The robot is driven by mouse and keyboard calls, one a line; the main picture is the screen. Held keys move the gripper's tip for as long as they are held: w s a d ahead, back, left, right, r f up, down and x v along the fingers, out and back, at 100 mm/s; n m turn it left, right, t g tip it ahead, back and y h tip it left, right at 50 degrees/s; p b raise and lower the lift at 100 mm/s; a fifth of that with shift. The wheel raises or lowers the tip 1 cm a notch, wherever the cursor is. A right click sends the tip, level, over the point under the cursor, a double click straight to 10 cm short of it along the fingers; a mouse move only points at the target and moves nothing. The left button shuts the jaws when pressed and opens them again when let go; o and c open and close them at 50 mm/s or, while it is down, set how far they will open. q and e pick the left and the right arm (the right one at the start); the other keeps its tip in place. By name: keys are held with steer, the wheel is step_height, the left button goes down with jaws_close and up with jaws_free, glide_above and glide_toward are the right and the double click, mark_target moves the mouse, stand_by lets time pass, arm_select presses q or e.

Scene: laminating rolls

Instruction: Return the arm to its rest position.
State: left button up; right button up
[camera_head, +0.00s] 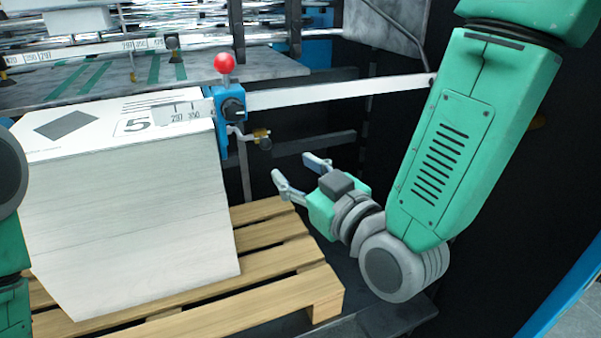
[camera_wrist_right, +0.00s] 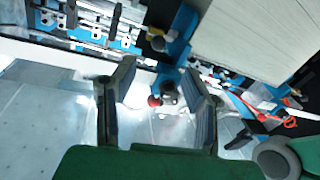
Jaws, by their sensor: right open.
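My right arm comes in from the upper right of the head view, green with a grey wrist. My right gripper (camera_head: 297,170) is open and empty, in the air to the right of a large white stack (camera_head: 130,225) and apart from it. In the right wrist view the two dark fingers of the right gripper (camera_wrist_right: 160,90) stand wide apart with nothing between them. Part of my left arm shows at the left edge of the head view. Its gripper is out of the picture.
The white stack stands on a wooden pallet (camera_head: 325,295). A blue clamp with a red knob (camera_head: 224,63) sits at the stack's corner, on a long metal bar (camera_head: 340,90). A machine with metal rods fills the back. Dark open space lies around the right gripper.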

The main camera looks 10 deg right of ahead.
steer(key=shift+s+d, duration=0.2)
steer(key=shift+s, duration=0.35)
steer(key=s+d+f+m+g+h, duration=0.1)
steer(key=s+d+f+g, duration=0.15)
steer(key=f, duration=0.55)
steer(key=s+d+f+m+g+h, duration=0.1)
steer(key=s+d+f+g+h, duration=0.15)
steer(key=f, duration=0.45)
steer(key=s+d+f+m+g, duration=0.1)
steer(key=s+d+f+g, duration=0.15)
steer(key=f, duration=0.55)
steer(key=s+d+f+m+g+h, duration=0.1)
steer(key=s+d+f+g, duration=0.3)
steer(key=s+f, duration=0.3)
steer(key=s+d+f+m+g+h, duration=0.2)
steer(key=s+d+f+g, duration=0.2)
steer(key=s+d+f, duration=0.3)
steer(key=s, duration=0.5)
steer(key=shift+s+f, duration=0.2)
steer(key=shift+s, duration=0.1)
steer(key=shift+w+g, duration=0.1)
steer(key=shift+g, duration=0.15)
